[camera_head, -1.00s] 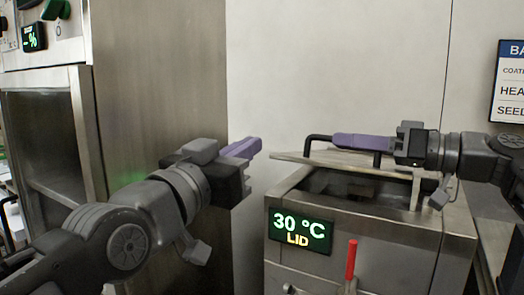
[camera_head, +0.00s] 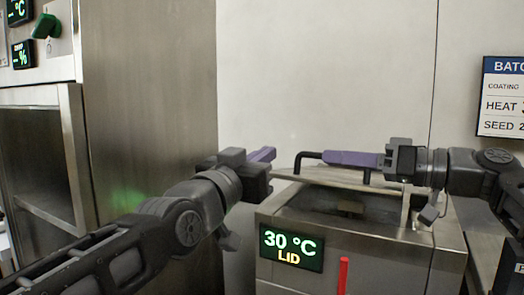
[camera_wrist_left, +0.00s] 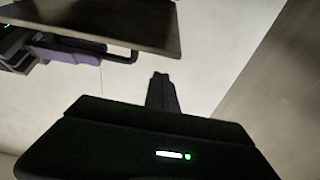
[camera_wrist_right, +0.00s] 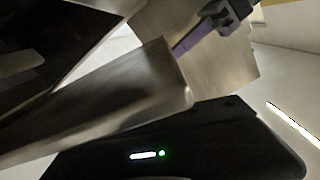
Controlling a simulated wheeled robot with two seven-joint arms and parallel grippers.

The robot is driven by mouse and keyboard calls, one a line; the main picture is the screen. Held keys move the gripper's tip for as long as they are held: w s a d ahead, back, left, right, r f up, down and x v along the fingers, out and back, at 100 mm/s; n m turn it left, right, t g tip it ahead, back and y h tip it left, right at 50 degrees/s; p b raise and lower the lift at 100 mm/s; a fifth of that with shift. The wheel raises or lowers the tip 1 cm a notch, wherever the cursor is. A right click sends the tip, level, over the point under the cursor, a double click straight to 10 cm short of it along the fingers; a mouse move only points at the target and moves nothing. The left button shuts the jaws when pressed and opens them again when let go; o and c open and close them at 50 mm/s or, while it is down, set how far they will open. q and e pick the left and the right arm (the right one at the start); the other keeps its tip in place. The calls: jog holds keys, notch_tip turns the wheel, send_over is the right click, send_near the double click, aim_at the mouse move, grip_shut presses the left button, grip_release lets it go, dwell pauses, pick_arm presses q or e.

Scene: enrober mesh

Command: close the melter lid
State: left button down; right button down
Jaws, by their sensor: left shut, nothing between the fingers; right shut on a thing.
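The melter (camera_head: 345,250) stands at centre right, a steel box with a "30 °C LID" display. Its thin steel lid (camera_head: 318,175) stands raised at the back of the open top. The dark opening shows in front of it. A black bent handle (camera_head: 300,165) is on the lid; it also shows in the left wrist view (camera_wrist_left: 125,57). My right gripper (camera_head: 350,158) is shut on the lid handle, its purple fingers along the bar. My left gripper (camera_head: 262,155) is shut and empty, just left of the handle, apart from it. It also shows in the right wrist view (camera_wrist_right: 195,38).
A tall steel cabinet (camera_head: 150,110) with an open bay stands on the left, close to my left arm. A red lever (camera_head: 343,275) rises at the melter's front. A batch board (camera_head: 502,97) hangs on the wall at right. The pale wall behind is bare.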

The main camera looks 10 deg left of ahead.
pick_arm(q)
jog(key=shift+s+f, duration=0.25)
jog(key=shift+f, duration=0.9)
pick_arm(e)
jog(key=shift+r, duration=0.1)
jog(key=shift+s+r, duration=0.1)
pick_arm(q)
jog(key=f, duration=0.2)
jog(key=shift+s+a+f, duration=0.15)
jog(key=shift+s+f, duration=0.05)
jog(key=shift+f, duration=0.1)
pick_arm(e)
jog(key=shift+r, duration=0.1)
jog(key=c, duration=1.8)
grip_release()
pick_arm(q)
jog(key=shift+r, duration=0.2)
pick_arm(e)
jog(key=o, duration=0.3)
jog(key=shift+f, duration=0.2)
jog(key=shift+d, duration=0.1)
